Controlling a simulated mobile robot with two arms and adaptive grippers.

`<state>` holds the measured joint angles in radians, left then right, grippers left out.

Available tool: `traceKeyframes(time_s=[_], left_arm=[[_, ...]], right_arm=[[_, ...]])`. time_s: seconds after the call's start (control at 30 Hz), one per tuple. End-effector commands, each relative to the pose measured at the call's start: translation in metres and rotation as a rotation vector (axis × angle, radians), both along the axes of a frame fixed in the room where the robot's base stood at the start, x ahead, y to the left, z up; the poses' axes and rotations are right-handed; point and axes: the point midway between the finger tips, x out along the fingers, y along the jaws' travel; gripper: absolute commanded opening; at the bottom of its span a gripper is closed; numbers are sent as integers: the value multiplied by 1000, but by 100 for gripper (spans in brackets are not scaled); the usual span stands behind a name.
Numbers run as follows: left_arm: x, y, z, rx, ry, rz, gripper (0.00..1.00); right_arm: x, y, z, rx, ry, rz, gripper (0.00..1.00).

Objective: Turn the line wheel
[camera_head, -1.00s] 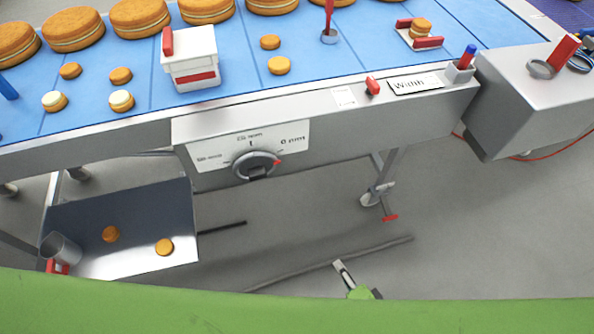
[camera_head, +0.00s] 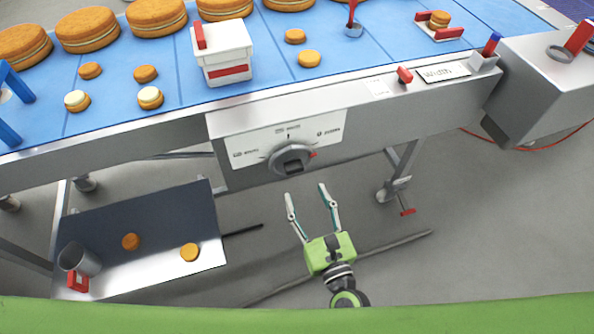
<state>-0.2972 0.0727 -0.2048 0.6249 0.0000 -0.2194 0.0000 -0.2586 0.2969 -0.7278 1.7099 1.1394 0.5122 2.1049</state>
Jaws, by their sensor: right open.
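The line wheel is a dark grey round knob (camera_head: 291,160) with a grip bar and a red pointer. It sits on a white dial plate (camera_head: 250,150) on the front of the conveyor frame. The red pointer is at its right side, toward the right-hand label; the label text is too blurred to read surely. My right gripper (camera_head: 306,190), with a green body and grey fingers, is open and empty. Its fingertips point up toward the wheel, below it in the picture and apart from it. My left gripper is not in view.
The blue conveyor belt (camera_head: 180,90) carries large and small sandwich biscuits and a white box (camera_head: 222,52). A metal tray (camera_head: 150,275) with two biscuits and a cup (camera_head: 80,262) stands at lower left. A grey box (camera_head: 545,85) juts out at right.

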Motion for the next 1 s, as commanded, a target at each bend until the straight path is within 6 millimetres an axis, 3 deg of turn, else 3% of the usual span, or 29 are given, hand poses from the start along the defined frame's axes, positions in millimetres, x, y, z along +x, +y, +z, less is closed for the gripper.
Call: traceKeyframes(time_s=[0.1, 0.33, 0.5, 0.8, 0.97, 1.0], left_arm=[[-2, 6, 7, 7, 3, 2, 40], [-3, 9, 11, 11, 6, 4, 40], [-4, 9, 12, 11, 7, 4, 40], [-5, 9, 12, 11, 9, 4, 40], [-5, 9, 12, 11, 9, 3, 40], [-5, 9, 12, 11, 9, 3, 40]], right_arm=[[27, 9, 3, 1, -2, 0, 50], [62, 20, 0, -3, -1, 1, 50], [73, 24, 0, -3, 0, 1, 50], [75, 25, -1, -3, 1, 1, 50], [75, 24, -1, -3, 0, 1, 12], [75, 24, -1, -3, 0, 1, 12]])
